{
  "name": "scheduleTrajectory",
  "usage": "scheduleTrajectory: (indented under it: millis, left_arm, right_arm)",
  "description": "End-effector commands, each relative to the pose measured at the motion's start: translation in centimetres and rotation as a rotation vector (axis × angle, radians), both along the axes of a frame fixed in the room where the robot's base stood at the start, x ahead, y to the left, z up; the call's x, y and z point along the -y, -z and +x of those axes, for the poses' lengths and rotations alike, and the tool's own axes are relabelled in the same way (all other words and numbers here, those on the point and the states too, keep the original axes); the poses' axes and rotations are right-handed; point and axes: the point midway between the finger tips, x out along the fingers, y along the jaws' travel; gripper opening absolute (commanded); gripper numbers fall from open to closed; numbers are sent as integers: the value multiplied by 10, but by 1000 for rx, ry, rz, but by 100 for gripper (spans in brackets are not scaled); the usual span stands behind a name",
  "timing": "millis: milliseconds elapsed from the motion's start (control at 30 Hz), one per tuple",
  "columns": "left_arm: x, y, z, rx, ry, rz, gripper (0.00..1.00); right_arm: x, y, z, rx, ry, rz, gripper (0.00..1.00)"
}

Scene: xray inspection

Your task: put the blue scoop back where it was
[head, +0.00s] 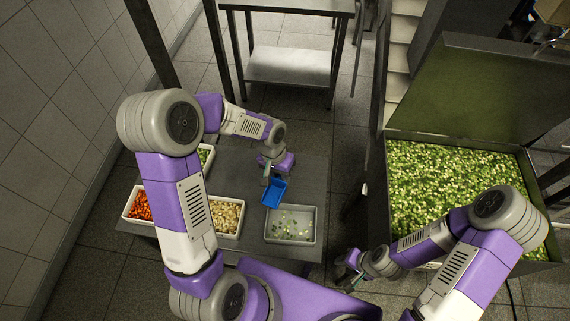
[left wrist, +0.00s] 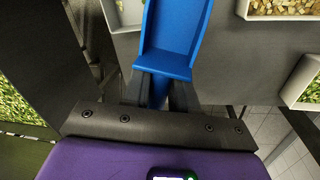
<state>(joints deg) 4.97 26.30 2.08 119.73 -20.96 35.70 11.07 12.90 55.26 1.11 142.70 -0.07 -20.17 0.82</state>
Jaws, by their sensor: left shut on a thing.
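The blue scoop (head: 274,193) is in my left gripper (head: 268,176), above the grey table near the trays. In the left wrist view the blue scoop (left wrist: 174,38) extends away from my left gripper (left wrist: 160,95), whose two dark fingers are shut on its handle. The scoop looks empty. Whether it touches the table is hard to tell. My right gripper (head: 349,268) is low at the right of the table, away from the scoop; its fingers are too small to read.
On the grey table (head: 310,172) are a white tray with sparse green bits (head: 292,240), a tray of pale cubes (head: 226,216), a tray of orange pieces (head: 137,207) and a partly hidden green one (head: 206,157). A large bin of green pieces (head: 455,185) stands right. The table's back right is clear.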

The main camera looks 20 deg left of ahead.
Motion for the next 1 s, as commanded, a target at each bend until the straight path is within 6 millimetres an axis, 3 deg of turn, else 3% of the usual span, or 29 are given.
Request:
scheduleTrajectory:
  millis: [267, 1000]
  left_arm:
    - [-19, 13, 7, -3, 488, 0, 0]
    - [-89, 55, 30, -3, 2363, 0, 0]
  right_arm:
    - [0, -2, 0, 0, -1, 1, 38]
    - [0, -6, 0, 0, -1, 0, 38]
